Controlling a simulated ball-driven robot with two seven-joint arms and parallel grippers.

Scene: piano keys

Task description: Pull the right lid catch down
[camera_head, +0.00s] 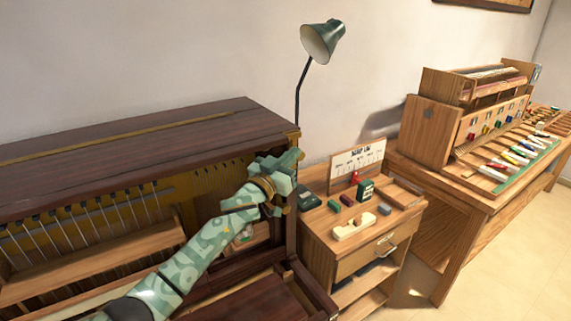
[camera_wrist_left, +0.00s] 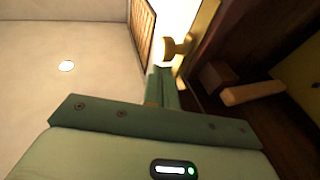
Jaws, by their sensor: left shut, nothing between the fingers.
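My left gripper (camera_head: 284,172) is at the right end of the upright piano (camera_head: 130,130), just below the lid edge. It is shut, with nothing between its fingers. In the left wrist view its green fingers (camera_wrist_left: 163,86) point at a small brass knob (camera_wrist_left: 174,48), which looks like the right lid catch. The knob sits close to the fingertips; I cannot tell whether they touch. In the head view the gripper hides the catch. My right gripper is in neither view.
A wooden cabinet (camera_head: 345,255) with small blocks and tools stands right of the piano. A green lamp (camera_head: 322,42) rises behind it. A long bench (camera_head: 470,195) with a keyboard model stands further right. A pale wooden bar (camera_wrist_left: 252,93) shows beside the knob.

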